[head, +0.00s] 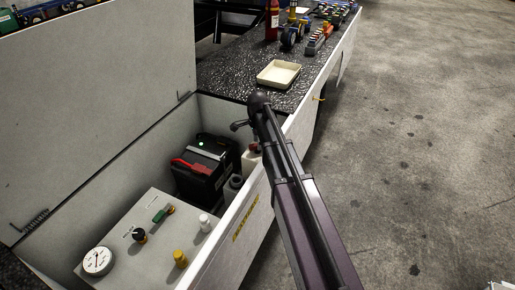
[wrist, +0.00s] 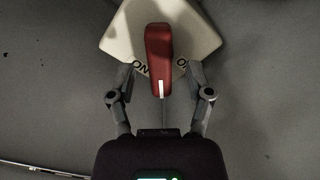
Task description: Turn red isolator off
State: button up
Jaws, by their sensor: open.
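The red isolator handle (wrist: 158,55) shows in the wrist view as a long rounded lever with a white line at its near end. It sits on a cream plate (wrist: 118,42) with dark lettering on both sides of the lever; "ON" appears at the left, and the right label is partly hidden. My gripper (wrist: 160,80) is open, one finger on each side of the lever's near end, with gaps visible on both sides. In the head view my arm reaches to the box's far right corner; the isolator cannot be made out there.
In the head view the open box holds a black battery (head: 202,165) with a red cover and a grey panel (head: 140,235) with a gauge and knobs. The raised lid (head: 90,100) stands at left. A cream tray (head: 278,74) lies on the deck. Floor at right is clear.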

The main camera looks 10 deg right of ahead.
jog(key=shift+f+b, duration=0.35)
jog(key=shift+f, duration=0.2)
grip_shut()
